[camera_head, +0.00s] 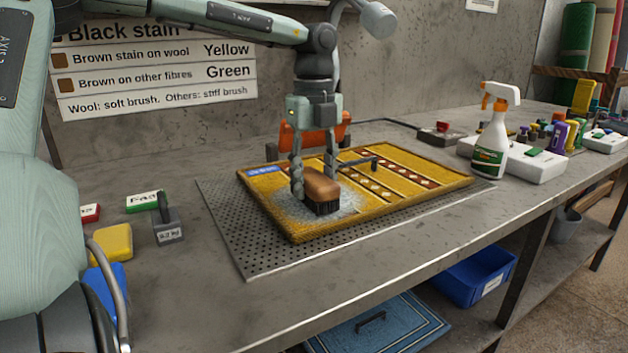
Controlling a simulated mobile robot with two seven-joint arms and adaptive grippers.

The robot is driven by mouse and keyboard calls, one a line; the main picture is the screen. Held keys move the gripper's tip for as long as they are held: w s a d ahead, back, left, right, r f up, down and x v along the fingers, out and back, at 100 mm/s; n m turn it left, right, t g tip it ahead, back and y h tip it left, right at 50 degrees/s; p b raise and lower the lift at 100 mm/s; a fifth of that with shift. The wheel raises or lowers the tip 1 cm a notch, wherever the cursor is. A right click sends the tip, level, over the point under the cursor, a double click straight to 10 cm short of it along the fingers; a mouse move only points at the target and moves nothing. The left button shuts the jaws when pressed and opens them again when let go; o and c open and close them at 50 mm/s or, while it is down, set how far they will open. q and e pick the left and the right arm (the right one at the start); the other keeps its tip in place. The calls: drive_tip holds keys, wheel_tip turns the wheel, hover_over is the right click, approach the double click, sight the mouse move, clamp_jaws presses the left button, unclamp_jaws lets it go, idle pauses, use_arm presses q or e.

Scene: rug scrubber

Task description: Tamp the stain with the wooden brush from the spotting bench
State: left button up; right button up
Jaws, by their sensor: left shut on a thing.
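My left gripper (314,190) points down over the yellow rug (420,165) and is shut on the wooden brush (321,186). The brush has a brown wooden back and dark bristles facing down. It is at a pale, foamy-looking patch (284,204) on the left part of the rug; I cannot tell whether the bristles press on it. The brush and fingers hide part of this patch, and no stain colour shows clearly. The rug lies on a perforated metal plate (238,240) on the bench (300,315). My right gripper is not in view.
A white spray bottle (493,135) with an orange trigger stands right of the rug. A yellow sponge (111,243) and a grey weight (168,230) sit at left. Small coloured bottles (560,135) stand at far right. A sign (155,65) hangs behind.

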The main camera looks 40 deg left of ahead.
use_arm(q)
drive_tip(key=shift+s+f+b, duration=0.1)
drive_tip(key=shift+f+b, duration=0.5)
drive_tip(key=shift+f, duration=0.05)
idle(1.4)
drive_tip(key=shift+r, duration=0.1)
drive_tip(key=shift+r, duration=0.55)
drive_tip(key=shift+f+b, duration=0.4)
drive_tip(key=shift+f, duration=0.25)
idle(1.2)
drive_tip(key=shift+r+p, duration=2.2)
drive_tip(key=shift+r, duration=1.45)
